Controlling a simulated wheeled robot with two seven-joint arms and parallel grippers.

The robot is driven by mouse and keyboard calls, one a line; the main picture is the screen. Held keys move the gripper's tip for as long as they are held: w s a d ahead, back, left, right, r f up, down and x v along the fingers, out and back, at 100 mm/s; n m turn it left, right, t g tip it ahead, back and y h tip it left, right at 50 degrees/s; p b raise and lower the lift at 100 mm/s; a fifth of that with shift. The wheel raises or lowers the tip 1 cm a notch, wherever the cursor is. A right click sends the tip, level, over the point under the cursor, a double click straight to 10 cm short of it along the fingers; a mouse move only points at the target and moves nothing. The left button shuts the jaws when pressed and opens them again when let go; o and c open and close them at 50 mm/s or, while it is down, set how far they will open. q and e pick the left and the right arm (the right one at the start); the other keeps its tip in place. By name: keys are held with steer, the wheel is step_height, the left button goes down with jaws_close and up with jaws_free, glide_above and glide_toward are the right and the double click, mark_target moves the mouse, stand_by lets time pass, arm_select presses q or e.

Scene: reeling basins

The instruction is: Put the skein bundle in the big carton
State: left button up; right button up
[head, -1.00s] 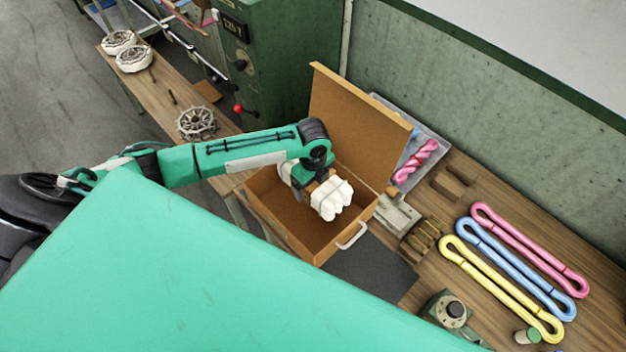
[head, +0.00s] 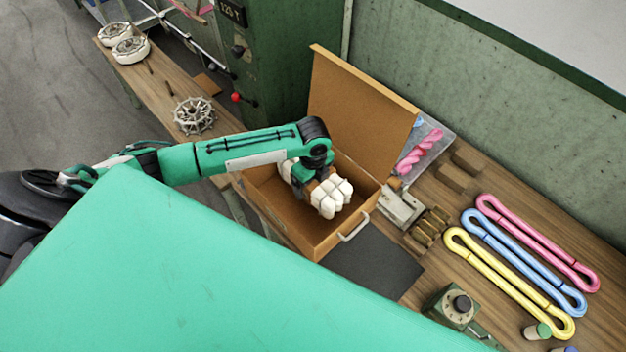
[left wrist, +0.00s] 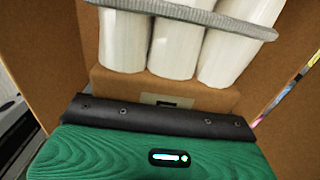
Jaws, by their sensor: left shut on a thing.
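The big carton (head: 318,247) is a brown open box with its lid standing up at the back and a pale handle on its front. The white skein bundle (head: 331,195) is held over and partly within the carton's opening. My left gripper (head: 306,184) is shut on it. In the left wrist view the bundle (left wrist: 172,45) shows as white rolls tied with a grey band, with brown carton walls around it. I cannot tell whether the bundle touches the carton floor. My right gripper is not in view.
Pink, blue and yellow skeins (head: 510,270) lie on the bench at the right. A clear tray (head: 432,150) with a pink twisted skein sits behind the carton. Brass weights (head: 430,226), a scale (head: 400,207) and a green dial device (head: 455,307) stand nearby. A dark mat (head: 372,268) lies in front.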

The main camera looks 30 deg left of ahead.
arm_select(q)
steer(key=shift+f+b, duration=0.75)
steer(key=shift+f, duration=0.1)
steer(key=shift+f+b, duration=0.9)
steer(key=shift+f, duration=1.3)
steer(key=o, duration=1.3)
steer(key=shift+f, duration=0.1)
step_height(320, 180, up, 13)
steer(key=b, duration=0.3)
steer(key=shift+f, duration=0.15)
steer(key=shift+r, duration=0.6)
steer(key=shift+r, duration=0.15)
